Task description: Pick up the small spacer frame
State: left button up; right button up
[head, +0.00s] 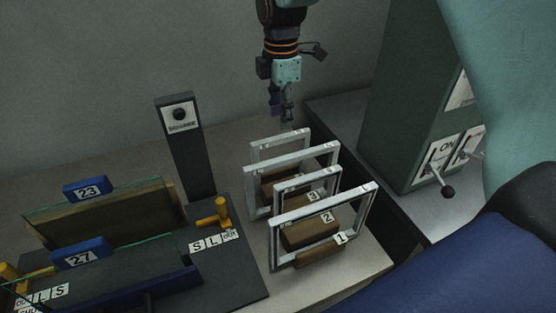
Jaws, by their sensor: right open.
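Several pale grey rectangular frames stand upright one behind another on brown blocks with number tags. The small spacer frame (308,176) seems to be the one behind the front frame, near tag 2; it looks smaller than its neighbours. Its lower part is partly hidden by the larger front frame (322,198). My right gripper (282,115) points down from the top of the head view, open and empty. It appears above the rearmost frame (280,139), apart from the small frame. My left gripper is not in view.
A dark post with a round button (179,115) stands left of the frames. A dark fixture with glass panes, blue tags 23 and 27 (87,190) and yellow handles (221,211) is at lower left. A green cabinet with a lever (447,190) stands at right.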

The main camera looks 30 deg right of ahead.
aim_at(281, 137)
notch_tip(281, 137, down, 7)
jog(key=shift+s, duration=0.15)
jog(key=shift+s+f, duration=0.15)
jog(key=shift+s, duration=0.05)
jog(key=shift+w+d+f, duration=0.1)
jog(key=shift+w+d, duration=0.05)
jog(key=shift+d, duration=0.05)
jog(key=shift+w+f, duration=0.15)
jog(key=shift+w, duration=0.05)
jog(key=c, duration=0.3)
jog(key=shift+s+a+r, duration=0.15)
jog(key=shift+s+r, duration=0.1)
jog(key=shift+s, duration=0.05)
grip_shut()
jog(key=shift+w+f, duration=0.15)
jog(key=shift+w, duration=0.05)
jog(key=shift+s, duration=0.1)
